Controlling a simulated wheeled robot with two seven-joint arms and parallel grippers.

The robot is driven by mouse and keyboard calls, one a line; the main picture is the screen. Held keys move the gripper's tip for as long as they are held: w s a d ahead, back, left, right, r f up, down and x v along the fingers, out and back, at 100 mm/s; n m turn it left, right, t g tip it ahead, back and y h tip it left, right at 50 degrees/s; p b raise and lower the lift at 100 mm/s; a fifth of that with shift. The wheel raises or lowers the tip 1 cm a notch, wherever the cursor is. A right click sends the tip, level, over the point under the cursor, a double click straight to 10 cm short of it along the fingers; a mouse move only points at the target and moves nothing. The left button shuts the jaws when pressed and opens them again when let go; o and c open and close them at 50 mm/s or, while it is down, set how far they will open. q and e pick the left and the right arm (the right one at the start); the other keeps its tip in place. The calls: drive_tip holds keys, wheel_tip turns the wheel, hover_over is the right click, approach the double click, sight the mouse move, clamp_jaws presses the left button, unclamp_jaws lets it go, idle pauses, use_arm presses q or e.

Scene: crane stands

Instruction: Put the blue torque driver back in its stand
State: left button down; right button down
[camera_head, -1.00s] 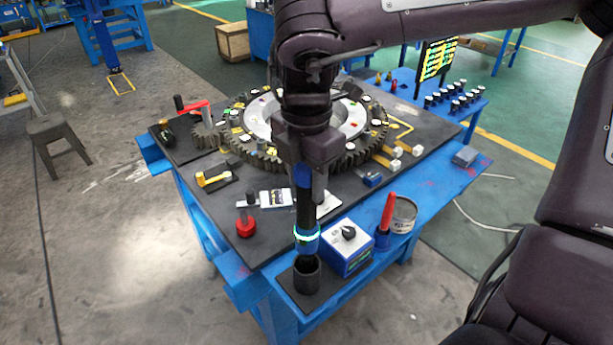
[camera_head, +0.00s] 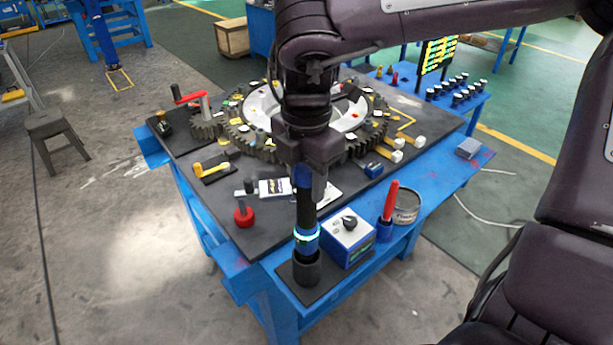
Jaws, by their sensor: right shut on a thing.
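The blue torque driver (camera_head: 306,215) is upright, with a dark shaft, a blue upper band and a glowing ring above its blue lower part. My right gripper (camera_head: 303,172) is shut on its upper end and points down. The stand is a dark round cup (camera_head: 306,269) on a dark base plate at the table's near corner. The driver's lower end is at the cup's mouth and covers the opening; its tip is hidden, seemingly just inside the cup. My left gripper is not in view.
A blue-and-white box with a black knob (camera_head: 348,240) stands close right of the cup. A red-handled tool (camera_head: 390,205) and a tin (camera_head: 405,206) are beyond it. A red-based knob (camera_head: 243,215) stands left. A large gear (camera_head: 255,135) fills the table's middle.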

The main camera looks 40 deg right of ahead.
sight(307, 202)
drive_tip(key=shift+f+b, duration=2.35)
drive_tip(key=shift+f, duration=0.3)
drive_tip(key=c, duration=1)
unclamp_jaws()
drive_tip(key=shift+o, duration=0.9)
drive_tip(key=shift+r+p, duration=1.95)
drive_tip(key=shift+r, duration=0.6)
